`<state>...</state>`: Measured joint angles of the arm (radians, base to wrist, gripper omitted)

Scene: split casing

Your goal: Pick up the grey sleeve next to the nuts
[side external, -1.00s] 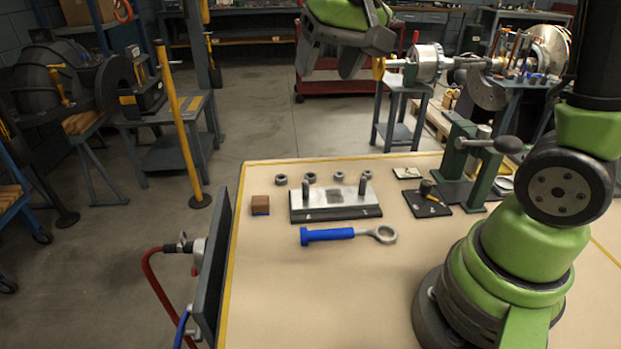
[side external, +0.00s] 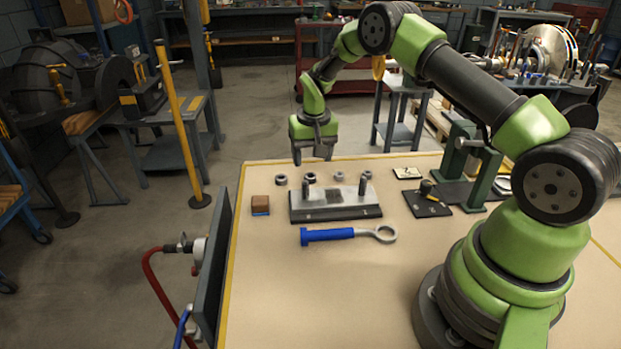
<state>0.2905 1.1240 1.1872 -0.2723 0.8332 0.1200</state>
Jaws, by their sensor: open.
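Several small grey ring-like parts stand in a row along the far side of the table. They include a dark one at the left end (side external: 281,180), another dark one (side external: 310,177), a lighter one (side external: 339,176) and a ring at the right end (side external: 367,175). They are too small for me to tell which is the sleeve and which are nuts. My gripper (side external: 313,157) points down, open and empty, with its fingers apart. In the picture it is just above the left part of the row, apart from the parts.
A metal block with two upright studs (side external: 325,203) lies in front of the row. A blue-handled ring wrench (side external: 345,235), a brown block (side external: 261,204) and a dark plate with a knob (side external: 427,204) lie nearby. A green stand (side external: 456,148) is at the right.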

